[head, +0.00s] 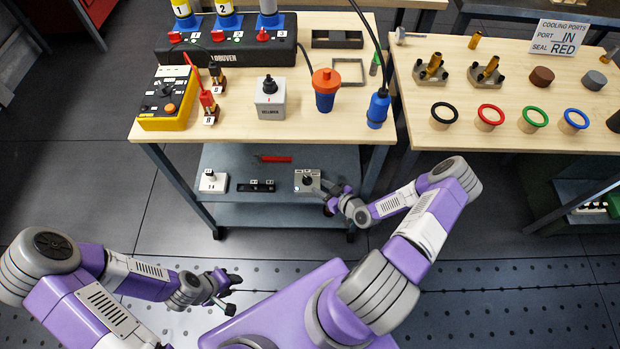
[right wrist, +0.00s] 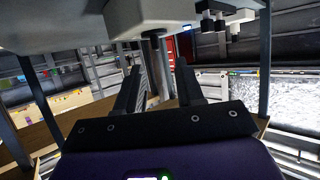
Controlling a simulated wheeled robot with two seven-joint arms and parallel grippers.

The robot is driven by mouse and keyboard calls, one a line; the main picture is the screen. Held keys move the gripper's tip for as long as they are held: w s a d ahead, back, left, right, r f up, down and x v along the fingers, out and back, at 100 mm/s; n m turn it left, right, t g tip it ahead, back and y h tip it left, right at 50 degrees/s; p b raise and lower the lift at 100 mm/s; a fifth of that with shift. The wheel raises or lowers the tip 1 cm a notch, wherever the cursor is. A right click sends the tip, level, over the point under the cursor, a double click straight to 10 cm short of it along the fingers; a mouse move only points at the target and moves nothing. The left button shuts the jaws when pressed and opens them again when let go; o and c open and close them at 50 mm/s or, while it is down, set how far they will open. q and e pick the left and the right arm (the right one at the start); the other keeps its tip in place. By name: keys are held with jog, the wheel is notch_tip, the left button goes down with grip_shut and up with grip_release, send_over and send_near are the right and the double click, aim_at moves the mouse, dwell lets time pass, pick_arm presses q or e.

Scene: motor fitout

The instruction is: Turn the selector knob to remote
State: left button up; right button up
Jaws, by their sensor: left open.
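A grey selector box (head: 301,188) with a black knob (head: 307,180) on top sits at the right of the lower shelf. My right gripper (head: 331,192) is beside it, at its right. In the right wrist view, which looks upside down, the pale box (right wrist: 135,18) is at the top. The knob's markings are too small to read. My left gripper (head: 228,291) is open and empty, low over the floor.
The lower shelf (head: 270,213) also holds a white switch box (head: 212,181), a black strip (head: 256,186) and a red tool (head: 273,159). The tabletop above carries another knobbed box (head: 270,104) and a yellow control box (head: 168,97). A second table (head: 465,143) stands at right.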

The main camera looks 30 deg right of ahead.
aim_at(308, 178)
jog(key=b+x, duration=0.2)
jog(key=x, duration=0.4)
jog(key=shift+w+d+f, duration=0.1)
jog(key=shift+w+d, duration=0.05)
jog(key=shift+w, duration=0.05)
jog(key=shift+w+f, duration=0.1)
jog(key=shift+w, duration=0.35)
grip_shut()
